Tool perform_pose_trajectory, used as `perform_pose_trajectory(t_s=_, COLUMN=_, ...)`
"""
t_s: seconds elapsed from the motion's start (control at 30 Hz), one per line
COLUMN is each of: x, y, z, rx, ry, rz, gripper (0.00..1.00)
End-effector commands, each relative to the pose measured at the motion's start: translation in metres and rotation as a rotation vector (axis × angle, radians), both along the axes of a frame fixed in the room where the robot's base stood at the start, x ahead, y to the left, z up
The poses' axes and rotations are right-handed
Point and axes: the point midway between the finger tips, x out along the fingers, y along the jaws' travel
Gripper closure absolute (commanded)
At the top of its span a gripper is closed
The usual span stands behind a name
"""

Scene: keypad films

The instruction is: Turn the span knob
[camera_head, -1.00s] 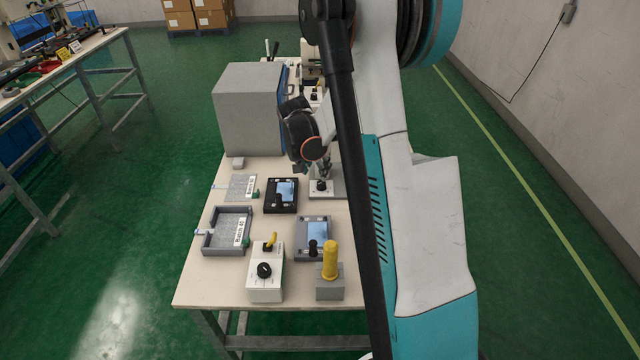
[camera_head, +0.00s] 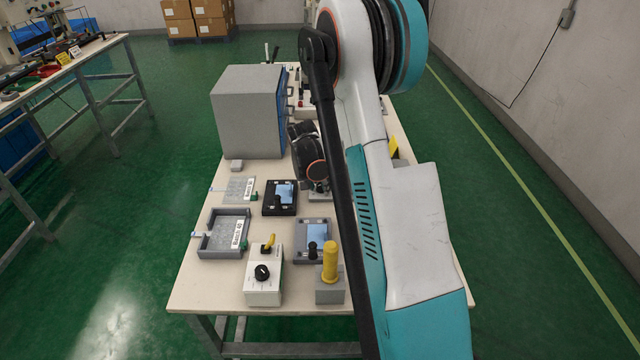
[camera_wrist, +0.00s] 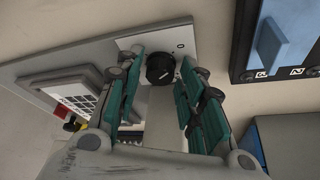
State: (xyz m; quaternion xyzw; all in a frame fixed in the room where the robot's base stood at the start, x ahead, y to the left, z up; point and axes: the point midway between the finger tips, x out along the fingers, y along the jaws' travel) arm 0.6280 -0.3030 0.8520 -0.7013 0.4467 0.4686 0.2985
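In the wrist view a round black knob (camera_wrist: 160,68) with a pale pointer mark sits on a light grey panel (camera_wrist: 110,62). Its label cannot be read. My gripper (camera_wrist: 162,60) is open, with its teal fingers on either side of the knob and small gaps showing. Whether a fingertip touches it is not clear. In the head view my wrist hides this knob, and only a bit of the panel (camera_head: 318,195) shows. Another black knob (camera_head: 262,272) is on a white box (camera_head: 264,292) near the table's front edge, away from my gripper.
A white keypad (camera_wrist: 75,98) stands left of the knob. A dark device with a blue rocker (camera_wrist: 280,42) lies to the right. In the head view a grey cabinet (camera_head: 245,110) stands behind left; a yellow handle (camera_head: 330,262) rises at the front. Trays (camera_head: 222,238) lie left.

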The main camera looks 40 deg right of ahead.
Motion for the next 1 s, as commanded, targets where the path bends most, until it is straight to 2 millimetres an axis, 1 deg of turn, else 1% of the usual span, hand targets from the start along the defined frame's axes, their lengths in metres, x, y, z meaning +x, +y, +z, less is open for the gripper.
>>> perform_pose_trajectory(t_s=0.03, x=0.0, y=0.0, z=0.0001, rx=0.0, ry=0.0, rz=0.0, gripper=0.83)
perform_pose_trajectory(t_s=0.07, x=-0.0001, y=0.0001, z=0.0001, rx=0.0, ry=0.0, rz=0.0, gripper=0.9)
perform_pose_trajectory(t_s=0.1, x=-0.0001, y=0.0001, z=0.0001, rx=0.0, ry=0.0, rz=0.0, gripper=0.99)
perform_pose_trajectory(t_s=0.13, x=-0.0001, y=0.0001, z=0.0001, rx=0.0, ry=0.0, rz=0.0, gripper=1.0)
perform_pose_trajectory(t_s=0.37, x=-0.0001, y=0.0001, z=0.0001, rx=0.0, ry=0.0, rz=0.008, gripper=1.0)
perform_pose_trajectory(t_s=0.57, x=-0.0012, y=-0.0006, z=-0.0001, rx=0.0, ry=-0.001, rz=0.069, gripper=1.0)
perform_pose_trajectory(t_s=1.0, x=-0.0034, y=-0.0023, z=-0.0006, rx=0.0, ry=0.0, rz=0.394, gripper=1.0)
